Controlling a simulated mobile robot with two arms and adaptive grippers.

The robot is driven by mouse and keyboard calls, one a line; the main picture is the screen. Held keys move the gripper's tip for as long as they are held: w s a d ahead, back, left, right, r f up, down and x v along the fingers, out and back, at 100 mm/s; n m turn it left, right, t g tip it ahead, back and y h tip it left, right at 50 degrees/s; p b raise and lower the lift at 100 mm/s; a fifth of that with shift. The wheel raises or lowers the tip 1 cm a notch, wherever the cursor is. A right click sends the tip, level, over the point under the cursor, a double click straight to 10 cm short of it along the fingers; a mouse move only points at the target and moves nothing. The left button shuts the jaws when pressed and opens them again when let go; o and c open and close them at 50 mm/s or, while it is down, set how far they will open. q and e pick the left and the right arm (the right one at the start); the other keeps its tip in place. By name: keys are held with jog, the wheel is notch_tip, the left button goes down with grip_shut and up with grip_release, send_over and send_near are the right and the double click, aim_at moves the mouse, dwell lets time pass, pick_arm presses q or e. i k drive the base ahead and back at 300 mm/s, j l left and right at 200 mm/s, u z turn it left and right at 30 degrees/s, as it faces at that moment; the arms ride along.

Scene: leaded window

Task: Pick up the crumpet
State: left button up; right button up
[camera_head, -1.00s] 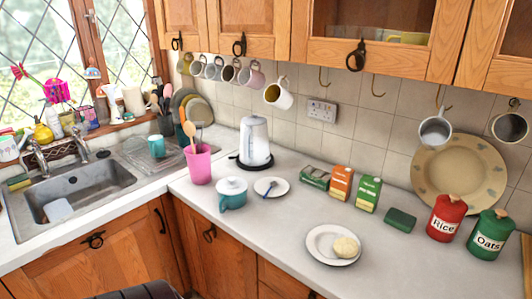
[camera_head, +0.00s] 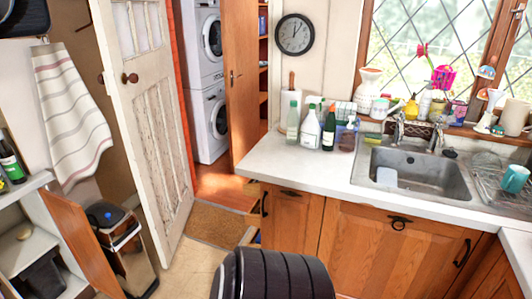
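No crumpet can be made out for certain in the head view. Neither of my grippers is in view. A black ribbed part at the bottom middle looks like part of my own body.
A counter (camera_head: 262,158) with a sink (camera_head: 420,175) runs along the right. Several bottles (camera_head: 311,129) stand at its left end. A white door (camera_head: 150,120) stands open beside a doorway with stacked washing machines (camera_head: 206,85). A bin (camera_head: 125,245) stands at left. Floor (camera_head: 195,268) is clear between.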

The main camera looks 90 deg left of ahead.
aim_at(25, 234)
jog(key=u, duration=4.6)
